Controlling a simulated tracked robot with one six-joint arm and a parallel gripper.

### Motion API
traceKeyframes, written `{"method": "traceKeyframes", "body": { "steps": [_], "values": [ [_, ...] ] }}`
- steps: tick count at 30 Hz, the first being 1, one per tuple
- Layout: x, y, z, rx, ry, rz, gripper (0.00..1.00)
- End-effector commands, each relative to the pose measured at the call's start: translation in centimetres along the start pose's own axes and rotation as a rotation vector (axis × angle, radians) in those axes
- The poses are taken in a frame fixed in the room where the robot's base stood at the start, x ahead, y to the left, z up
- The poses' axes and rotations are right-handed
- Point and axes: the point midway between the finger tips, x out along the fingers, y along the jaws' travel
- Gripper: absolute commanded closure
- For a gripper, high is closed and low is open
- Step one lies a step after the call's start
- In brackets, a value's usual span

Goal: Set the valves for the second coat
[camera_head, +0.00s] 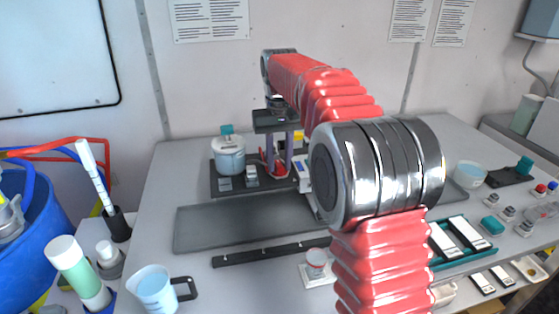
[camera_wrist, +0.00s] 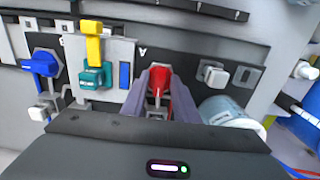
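In the wrist view a dark valve panel (camera_wrist: 268,52) carries a red valve handle (camera_wrist: 158,83), a blue valve handle (camera_wrist: 40,65) and a yellow lever (camera_wrist: 92,40) on a teal block (camera_wrist: 90,77). My gripper (camera_wrist: 160,80) points down at the panel, with its two grey-purple fingers on either side of the red handle. Whether they touch or press it I cannot tell. In the head view my gripper (camera_head: 278,160) stands over the panel behind my arm. The red handle (camera_head: 270,170) shows low beside the fingers; the blue and yellow handles are hidden there.
A grey mat (camera_head: 235,222) and a dark bar (camera_head: 268,251) lie in front. A jug (camera_head: 155,290) and a blue barrel (camera_head: 50,225) are at the left. A teal tray (camera_head: 462,262) lies right.

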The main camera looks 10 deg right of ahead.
Motion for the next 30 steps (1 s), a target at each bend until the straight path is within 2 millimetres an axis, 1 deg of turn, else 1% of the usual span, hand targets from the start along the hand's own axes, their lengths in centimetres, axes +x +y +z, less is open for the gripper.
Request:
{"method": "traceKeyframes", "body": {
  "steps": [1,11,23,30],
  "values": [
    [0.0,0.0,0.0,0.0,0.0,0.0,0.77],
    [-0.01,0.0,0.0,0.0,0.0,0.0,1.0],
    [-0.02,0.0,0.0,0.018,0.0,0.0,1.0],
    [-0.01,-0.05,-0.01,0.102,0.001,-0.001,1.0]
  ]
}}
